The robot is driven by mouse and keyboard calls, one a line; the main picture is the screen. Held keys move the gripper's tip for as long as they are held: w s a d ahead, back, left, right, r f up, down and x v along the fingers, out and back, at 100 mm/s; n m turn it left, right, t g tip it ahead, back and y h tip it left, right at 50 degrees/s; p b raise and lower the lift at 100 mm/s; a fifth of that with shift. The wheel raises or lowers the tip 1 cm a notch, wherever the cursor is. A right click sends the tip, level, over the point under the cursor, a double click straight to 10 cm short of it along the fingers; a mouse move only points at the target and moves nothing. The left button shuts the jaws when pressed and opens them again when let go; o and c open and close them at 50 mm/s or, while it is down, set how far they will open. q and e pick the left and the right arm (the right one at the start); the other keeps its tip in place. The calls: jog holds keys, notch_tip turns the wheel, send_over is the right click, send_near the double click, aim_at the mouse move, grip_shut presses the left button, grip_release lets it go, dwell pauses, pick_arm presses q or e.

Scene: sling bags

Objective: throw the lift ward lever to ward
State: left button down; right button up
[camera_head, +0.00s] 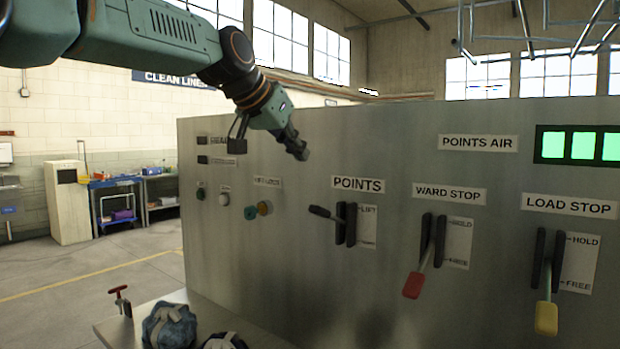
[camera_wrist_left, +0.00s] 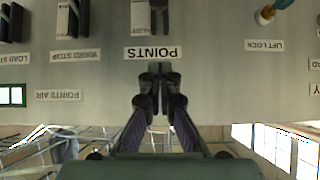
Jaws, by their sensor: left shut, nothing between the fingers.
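The POINTS lever (camera_head: 322,213) has a dark handle between two black uprights on a grey metal panel. Its handle sticks out to the left and slightly up, near the level of the word LIFT on its plate (camera_head: 368,225); the plate's lower word is too small to read. My left gripper (camera_head: 300,152) is shut and empty, up and to the left of this lever, apart from it. In the left wrist view, my left gripper (camera_wrist_left: 161,80) shows shut just below the upside-down POINTS label (camera_wrist_left: 153,53). My right gripper is not in view.
The red WARD STOP lever (camera_head: 414,284) and yellow LOAD STOP lever (camera_head: 546,317) hang down to the right. Knobs, including a yellow-and-teal one (camera_head: 258,210), sit to the left. A bench (camera_head: 115,331) with bags (camera_head: 168,326) stands low at the left.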

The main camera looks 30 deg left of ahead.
pick_arm(q)
jog(key=p, duration=0.2)
send_over(332, 216)
jog(key=s+a, duration=0.2)
jog(key=f, duration=0.6)
jog(key=shift+d, duration=0.25)
jog(key=f, duration=0.1)
jog(key=s+f, duration=0.1)
jog(key=shift+s+a+f, duration=0.1)
jog(key=shift+a+f, duration=0.2)
jog(key=shift+s+d+f, duration=0.1)
jog(key=shift+s+f, duration=0.25)
jog(key=shift+f, duration=0.1)
jog(key=shift+w+f, duration=0.15)
jog(key=shift+w, duration=0.05)
jog(key=shift+s, duration=0.1)
